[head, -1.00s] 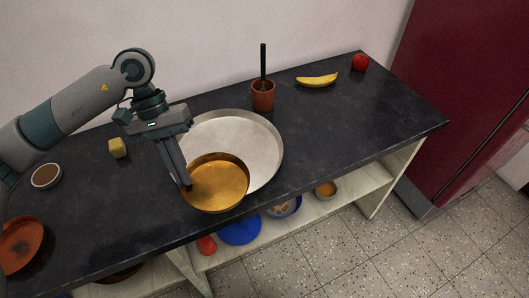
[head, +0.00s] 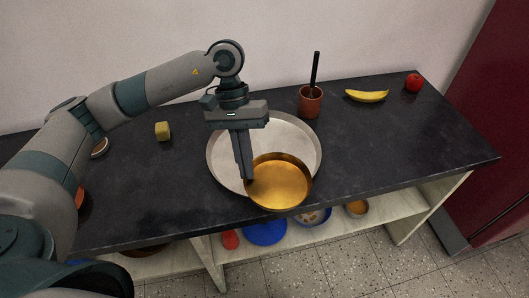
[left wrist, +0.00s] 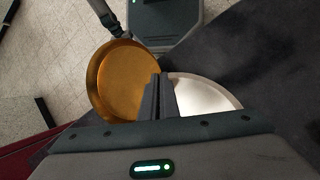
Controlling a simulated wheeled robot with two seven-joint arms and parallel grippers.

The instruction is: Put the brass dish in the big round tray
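The brass dish (head: 282,186) is a shallow, round, golden pan. My left gripper (head: 248,178) is shut on its left rim and holds it, roughly level, over the front part of the big round tray. The big round tray (head: 222,158) is pale steel and lies on the dark counter. The dish hides the tray's front right rim and reaches past it in the picture. In the left wrist view my fingers (left wrist: 158,98) pinch the rim of the dish (left wrist: 125,82), with part of the tray (left wrist: 205,92) beside them. My right gripper is not in view.
A rust-red pot (head: 310,103) with a black-handled utensil stands just behind the tray. A banana (head: 367,96) and a red apple (head: 413,83) lie at the back right. A yellow block (head: 162,131) is at left. The counter (head: 410,145) is clear at right.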

